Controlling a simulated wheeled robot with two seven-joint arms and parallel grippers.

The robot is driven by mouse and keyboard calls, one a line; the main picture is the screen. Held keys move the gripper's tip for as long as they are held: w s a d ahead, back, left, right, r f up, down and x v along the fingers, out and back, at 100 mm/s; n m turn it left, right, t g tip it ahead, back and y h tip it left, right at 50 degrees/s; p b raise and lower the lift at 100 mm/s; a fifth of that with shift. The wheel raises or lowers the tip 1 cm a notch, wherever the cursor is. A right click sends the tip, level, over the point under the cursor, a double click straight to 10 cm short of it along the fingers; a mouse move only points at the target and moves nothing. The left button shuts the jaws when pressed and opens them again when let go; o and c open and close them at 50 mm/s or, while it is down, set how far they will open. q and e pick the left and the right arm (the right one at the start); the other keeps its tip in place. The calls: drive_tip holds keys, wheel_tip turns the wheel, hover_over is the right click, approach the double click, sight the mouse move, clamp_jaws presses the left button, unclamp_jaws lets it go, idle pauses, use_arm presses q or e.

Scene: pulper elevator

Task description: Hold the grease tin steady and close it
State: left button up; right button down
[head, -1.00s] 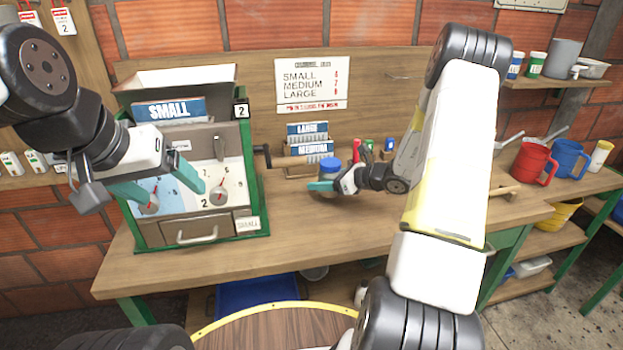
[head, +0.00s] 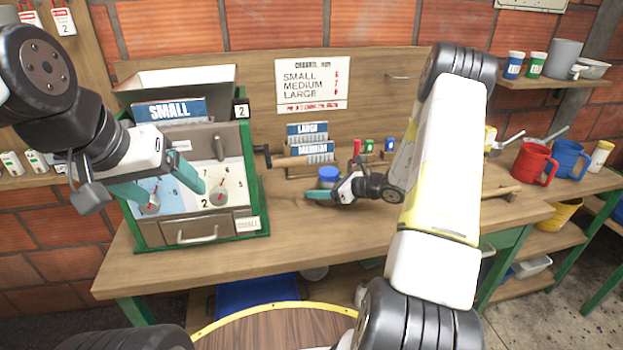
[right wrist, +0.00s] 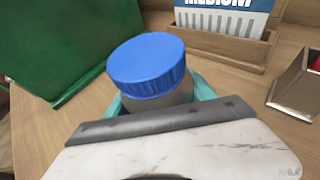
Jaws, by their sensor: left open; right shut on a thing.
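The grease tin appears as a small grey tin with a blue ribbed lid (head: 329,174) on the bench, right of the green machine. In the right wrist view the blue lid (right wrist: 148,66) sits on top of the grey body (right wrist: 158,102), and I cannot tell how tightly. My right gripper (head: 324,196) is shut around the tin's body, its teal fingers on either side below the lid. The tin's base is hidden by the gripper. My left gripper (head: 160,185) is open and empty in front of the machine's dial panel, well left of the tin.
The green pulper machine (head: 258,200) with dials and drawer stands left on the bench (head: 300,238). A card rack (head: 297,170) stands behind the tin. Small red, green and blue items (head: 369,146) are right of it. Red (head: 534,165) and blue mugs (head: 570,160) stand far right.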

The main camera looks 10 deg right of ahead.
drive_tip(key=shift+c, duration=1.6)
unclamp_jaws()
drive_tip(key=shift+f, duration=0.1)
drive_tip(key=v, duration=1.2)
drive_tip(key=shift+s, duration=0.1)
